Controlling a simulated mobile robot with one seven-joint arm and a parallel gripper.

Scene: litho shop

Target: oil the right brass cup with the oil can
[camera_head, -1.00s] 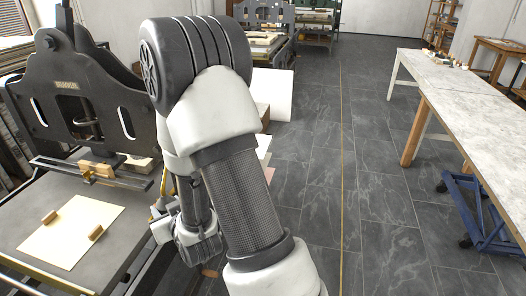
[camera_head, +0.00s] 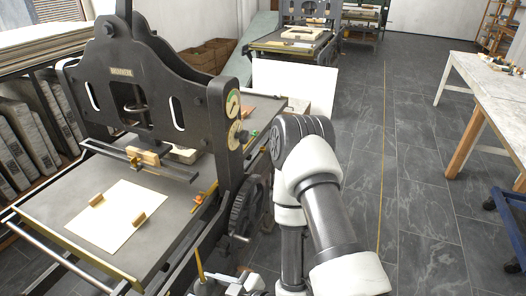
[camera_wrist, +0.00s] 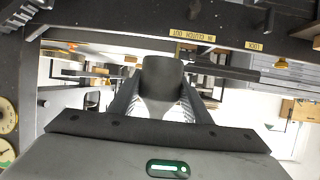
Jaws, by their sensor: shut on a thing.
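My gripper (camera_head: 228,286) is at the bottom edge of the head view, partly cut off, beside the front right side of the press (camera_head: 122,72). A thin brass-coloured spout (camera_head: 199,262) rises there, apparently the oil can's. In the wrist view a dark rounded body (camera_wrist: 162,80), apparently the oil can, sits between my gripper's fingers (camera_wrist: 160,106), which are shut on it. A small brass-coloured piece (camera_wrist: 280,64) shows below a yellow label at right in the wrist view, possibly a brass cup. I cannot tell which cup is the right one.
The press bed carries a cream sheet (camera_head: 112,222) with two wooden blocks. A toothed wheel (camera_head: 246,207) sticks out on the press's right side. A white board (camera_head: 294,86) stands behind my arm. The floor (camera_head: 415,190) towards the worktable (camera_head: 484,88) is clear.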

